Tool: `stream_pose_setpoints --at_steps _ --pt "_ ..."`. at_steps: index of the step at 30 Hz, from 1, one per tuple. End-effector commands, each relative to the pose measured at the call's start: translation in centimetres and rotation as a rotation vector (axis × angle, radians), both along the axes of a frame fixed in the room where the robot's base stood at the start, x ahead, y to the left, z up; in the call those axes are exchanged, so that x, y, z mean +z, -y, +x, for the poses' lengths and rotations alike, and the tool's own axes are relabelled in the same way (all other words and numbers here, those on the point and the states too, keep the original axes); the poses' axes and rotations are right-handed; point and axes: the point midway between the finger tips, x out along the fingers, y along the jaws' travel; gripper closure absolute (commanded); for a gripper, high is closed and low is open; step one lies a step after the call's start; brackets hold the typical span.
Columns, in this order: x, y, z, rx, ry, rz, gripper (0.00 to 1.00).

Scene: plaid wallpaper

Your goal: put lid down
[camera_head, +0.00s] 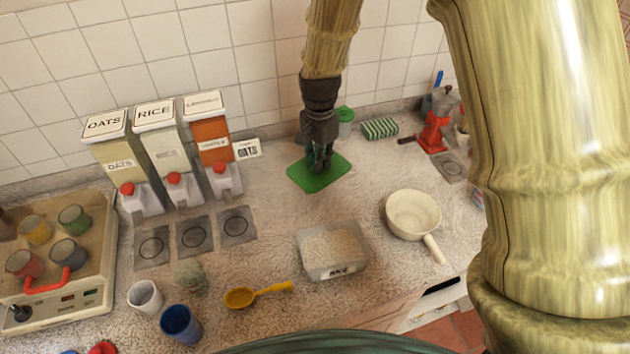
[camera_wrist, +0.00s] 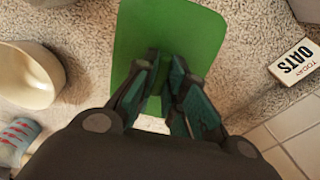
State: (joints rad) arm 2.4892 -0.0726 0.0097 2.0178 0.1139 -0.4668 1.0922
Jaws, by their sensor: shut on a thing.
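The lid (camera_head: 303,174) is a flat green rectangle with rounded corners, at the back middle of the counter. It also shows in the wrist view (camera_wrist: 185,25), top middle, beyond my fingers. My gripper (camera_head: 320,165) points down over the lid's middle, and its fingers (camera_wrist: 168,78) are shut on the lid. The fingers hide the part they grip. The lid looks flat and at or very near the counter surface; I cannot tell whether it touches. A clear open box marked RICE (camera_head: 332,262) stands in front of it.
Dispensers (camera_head: 155,145) stand at the left, with an OATS card (camera_head: 247,149) beside the lid. A green-lidded jar (camera_head: 345,120) and striped sponge (camera_head: 380,128) are behind. A cream pan (camera_head: 413,214) is at the right, a yellow spoon (camera_head: 258,294) in front. Counter between lid and box is clear.

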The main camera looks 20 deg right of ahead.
Motion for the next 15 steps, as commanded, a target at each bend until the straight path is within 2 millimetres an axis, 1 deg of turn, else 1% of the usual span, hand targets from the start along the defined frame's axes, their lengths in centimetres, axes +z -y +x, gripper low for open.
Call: stream_pose_setpoints --at_steps 2,9,12,15 --pt "-0.8 0.0 -0.1 0.0 -0.004 0.001 1.0" --pt "-4.2 0.0 0.4 0.0 -0.008 0.001 1.0" --pt "-5.0 0.0 0.5 0.0 -0.008 0.001 1.0" --pt "-5.4 0.1 0.5 -0.002 -0.006 0.001 1.0"
